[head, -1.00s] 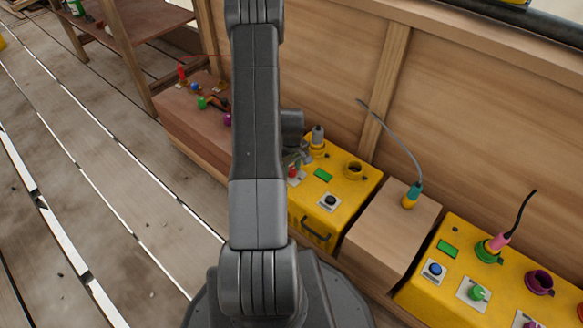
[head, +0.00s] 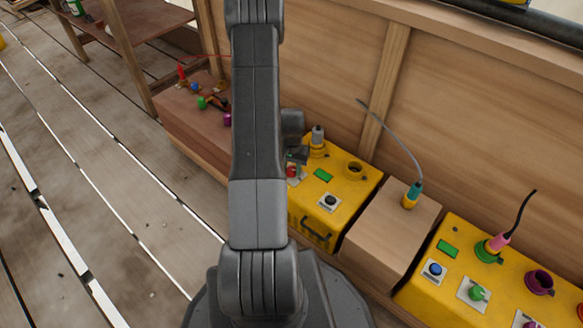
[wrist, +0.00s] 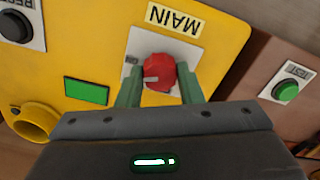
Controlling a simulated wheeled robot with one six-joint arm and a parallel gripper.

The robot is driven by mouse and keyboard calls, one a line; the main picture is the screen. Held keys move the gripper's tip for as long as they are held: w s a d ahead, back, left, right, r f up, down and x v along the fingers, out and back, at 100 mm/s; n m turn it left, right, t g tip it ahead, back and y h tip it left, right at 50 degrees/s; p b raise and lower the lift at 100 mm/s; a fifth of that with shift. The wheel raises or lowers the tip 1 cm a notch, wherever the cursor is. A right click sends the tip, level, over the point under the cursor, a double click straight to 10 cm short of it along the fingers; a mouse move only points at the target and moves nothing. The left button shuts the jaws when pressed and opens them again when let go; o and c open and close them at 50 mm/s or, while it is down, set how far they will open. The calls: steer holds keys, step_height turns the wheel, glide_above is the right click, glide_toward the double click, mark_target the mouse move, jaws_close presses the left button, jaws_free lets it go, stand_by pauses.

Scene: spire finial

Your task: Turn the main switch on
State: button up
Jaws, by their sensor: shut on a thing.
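The main switch is a red rotary knob (wrist: 161,74) on a pale plate, with an upside-down MAIN label (wrist: 174,20) beside it in the wrist view. A white mark on the knob points to the left of that picture. The knob sits on a yellow box (wrist: 75,40), which also shows in the head view (head: 350,190). My gripper (wrist: 160,82) has one finger on each side of the knob and is shut on it. In the head view the red knob (head: 292,172) shows just right of my arm, which hides part of the box.
The yellow box also has a green display (wrist: 86,91), a black button (wrist: 16,26) and a round yellow socket (wrist: 36,122). A brown box with a green TEST button (wrist: 286,90) stands alongside. Another yellow box (head: 480,265) stands at right. A wooden wall runs behind.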

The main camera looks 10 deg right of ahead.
mark_target(292, 169)
steer(key=shift+m, duration=2.3)
steer(key=o, duration=1)
step_height(292, 169, up, 14)
steer(key=p, duration=0.4)
steer(key=shift+f+p, duration=0.1)
steer(key=shift+p, duration=0.25)
step_height(292, 169, down, 14)
steer(key=b, duration=0.4)
steer(key=shift+b, duration=0.35)
